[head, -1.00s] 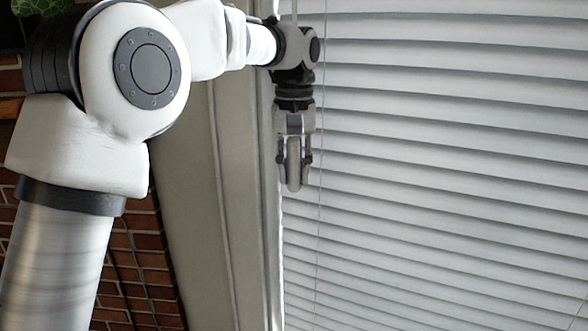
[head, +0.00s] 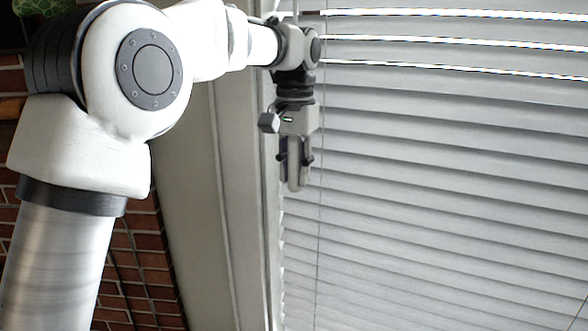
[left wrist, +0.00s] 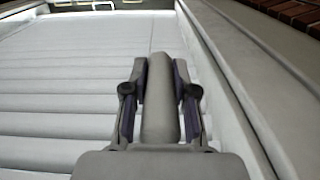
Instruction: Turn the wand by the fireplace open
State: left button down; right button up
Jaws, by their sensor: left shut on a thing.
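The wand (head: 297,181) is a light grey rod hanging in front of the left edge of the white window blind (head: 450,205). My left gripper (head: 297,163) points down and is shut around the wand's lower end. In the left wrist view the wand (left wrist: 159,95) stands between the two dark finger pads of my left gripper (left wrist: 160,85). The blind's slats (left wrist: 70,75) fill the left of that view. Bright gaps show between the top slats in the head view, while the lower slats look closed. My right gripper is not in view.
The pale window frame (head: 235,200) runs close along the left of the gripper. A brick wall (head: 135,265) stands further left, behind my arm. A thin cord (head: 319,225) hangs just right of the gripper, in front of the blind.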

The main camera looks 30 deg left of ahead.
aim_at(300, 137)
pick_arm(q)
jog(key=m, duration=0.5)
jog(key=shift+f+m, duration=0.15)
jog(key=shift+m, duration=0.15)
jog(key=shift+f+m, duration=0.1)
jog(key=shift+m, duration=2.1)
jog(key=c, duration=0.9)
grip_release()
jog(key=shift+w, duration=0.1)
jog(key=shift+w+d, duration=0.2)
jog(key=shift+d, duration=0.05)
notch_tip(300, 137, up, 11)
jog(key=shift+w+r, duration=0.1)
jog(key=shift+r, duration=0.4)
